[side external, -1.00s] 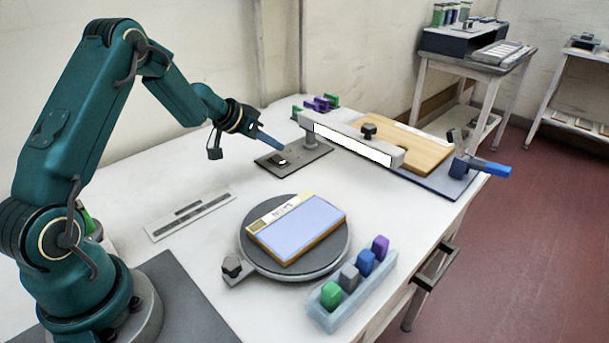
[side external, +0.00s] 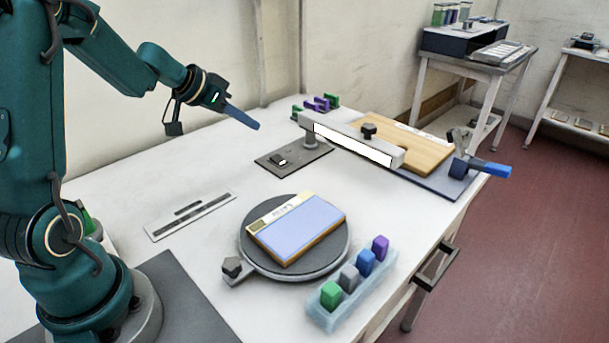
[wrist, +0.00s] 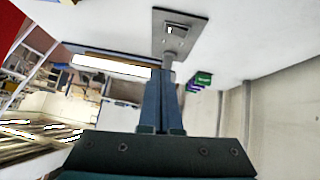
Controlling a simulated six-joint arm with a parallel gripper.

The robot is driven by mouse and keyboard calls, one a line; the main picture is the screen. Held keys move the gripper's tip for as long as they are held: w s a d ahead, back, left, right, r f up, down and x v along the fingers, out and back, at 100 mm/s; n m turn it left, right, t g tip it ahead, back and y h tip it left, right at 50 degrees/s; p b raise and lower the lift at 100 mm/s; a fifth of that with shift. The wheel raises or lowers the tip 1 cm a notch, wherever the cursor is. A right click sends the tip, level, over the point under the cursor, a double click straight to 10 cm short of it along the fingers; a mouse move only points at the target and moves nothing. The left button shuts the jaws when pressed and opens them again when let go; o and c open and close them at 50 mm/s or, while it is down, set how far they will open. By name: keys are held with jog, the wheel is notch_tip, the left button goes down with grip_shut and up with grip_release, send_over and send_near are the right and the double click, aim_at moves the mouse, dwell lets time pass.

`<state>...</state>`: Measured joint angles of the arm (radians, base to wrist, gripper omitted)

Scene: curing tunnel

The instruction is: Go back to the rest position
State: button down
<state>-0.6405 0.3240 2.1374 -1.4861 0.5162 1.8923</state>
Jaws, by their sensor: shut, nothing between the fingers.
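My gripper (side external: 243,117) is in the air above the back left part of the white table in the side external view. Its blue-grey fingers are shut with nothing between them and point down to the right. In the wrist view the fingers (wrist: 161,100) lie side by side, pointing up the picture. A dark grey plate (side external: 294,158) with a small switch-like part lies on the table, to the right of and below the fingertips and apart from them. The same plate (wrist: 185,40) shows beyond the fingertips in the wrist view.
A round turntable (side external: 340,253) carries a blue-topped panel (side external: 298,228). A pale rack (side external: 358,305) of coloured blocks stands at the front right. A flat ruler-like strip (side external: 190,216) lies left. Table between is clear.

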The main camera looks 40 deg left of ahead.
jog(key=d+r+m+t+h, duration=0.1)
jog(key=d+r+m, duration=0.3)
jog(key=d+r, duration=0.35)
jog(key=s+d+r+m+g+h, duration=0.1)
jog(key=s+d+r, duration=0.15)
jog(key=d, duration=0.35)
jog(key=s+d+r+m+h, duration=0.1)
jog(key=s+d+m, duration=0.1)
jog(key=s+d, duration=0.3)
jog(key=s+d+f+g, duration=0.2)
jog(key=s+d+f, duration=0.15)
jog(key=s, duration=0.55)
jog(key=s+a+f+n+g+y, duration=0.1)
jog(key=s+a+f+n+y, duration=0.3)
jog(key=n, duration=0.2)
jog(key=shift+s+a, duration=0.15)
jog(key=shift+s, duration=0.05)
